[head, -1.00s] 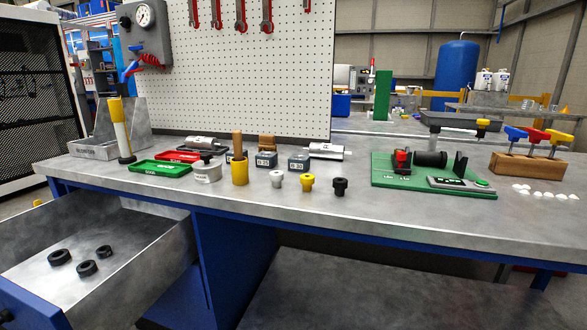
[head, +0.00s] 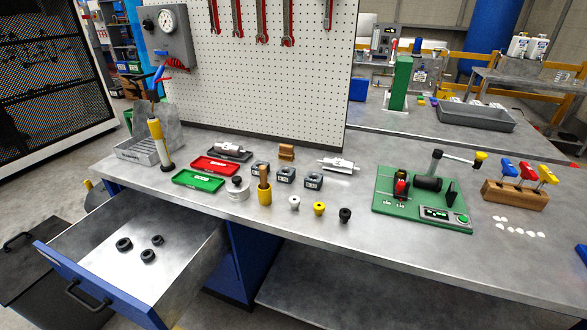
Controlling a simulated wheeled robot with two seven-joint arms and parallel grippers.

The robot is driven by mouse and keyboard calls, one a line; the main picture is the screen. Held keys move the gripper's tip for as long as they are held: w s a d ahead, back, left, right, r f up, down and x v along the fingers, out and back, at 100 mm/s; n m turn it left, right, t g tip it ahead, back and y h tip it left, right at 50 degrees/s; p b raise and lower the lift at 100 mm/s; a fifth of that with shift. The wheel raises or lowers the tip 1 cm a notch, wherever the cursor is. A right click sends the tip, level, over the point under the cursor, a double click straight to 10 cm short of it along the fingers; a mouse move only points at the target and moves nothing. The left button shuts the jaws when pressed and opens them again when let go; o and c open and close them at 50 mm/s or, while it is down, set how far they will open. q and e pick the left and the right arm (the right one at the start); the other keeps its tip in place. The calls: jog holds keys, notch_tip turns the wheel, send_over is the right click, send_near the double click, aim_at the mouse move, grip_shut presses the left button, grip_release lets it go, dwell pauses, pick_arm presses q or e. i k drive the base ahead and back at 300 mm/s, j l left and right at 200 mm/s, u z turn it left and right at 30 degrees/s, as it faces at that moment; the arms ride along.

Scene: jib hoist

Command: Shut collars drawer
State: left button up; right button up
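The collars drawer (head: 185,285) is pulled out at the lower left, below the workbench top. It has grey metal walls and a blue front (head: 95,283) with a dark bar handle (head: 86,297). Three black collars lie on its floor: one at the left (head: 124,244), one at the right (head: 158,240) and one nearer the front (head: 148,255). Neither of my grippers shows in the head view.
The workbench (head: 330,240) holds a green tray (head: 198,179), a red tray (head: 214,164), several small blocks and knobs, and a green fixture (head: 420,208). A dark bin (head: 30,260) stands left of the drawer. Floor shows between the bin and the dark mesh cabinet (head: 50,75).

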aim_at(154, 295)
jog(key=u, duration=1.8)
